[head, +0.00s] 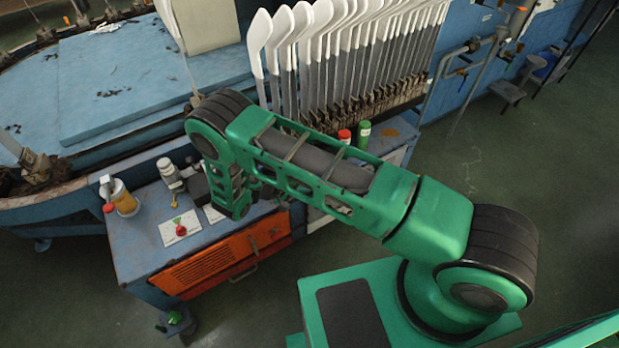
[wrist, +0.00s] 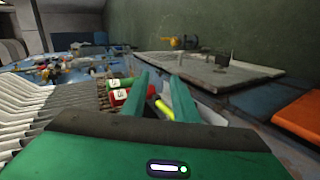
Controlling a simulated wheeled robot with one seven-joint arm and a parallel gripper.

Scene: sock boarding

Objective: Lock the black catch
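I cannot pick out the black catch with certainty. A small dark block (head: 196,184) sits beside a grey metal fitting (head: 170,175) on the blue cabinet top, left of my arm's end. In the wrist view a small black piece (wrist: 222,59) stands on a grey plate (wrist: 205,70). My gripper (wrist: 159,75) shows there as two green fingers, apart, with nothing clearly held. A yellow and dark item (wrist: 160,106) shows between them, apparently beyond. In the head view my arm hides the fingertips and part of the cabinet top.
The blue cabinet (head: 135,250) has an orange louvred panel (head: 215,262). A red button (head: 181,230) and an amber jar (head: 122,200) are on its top. White sock boards (head: 300,45) stand in a row behind.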

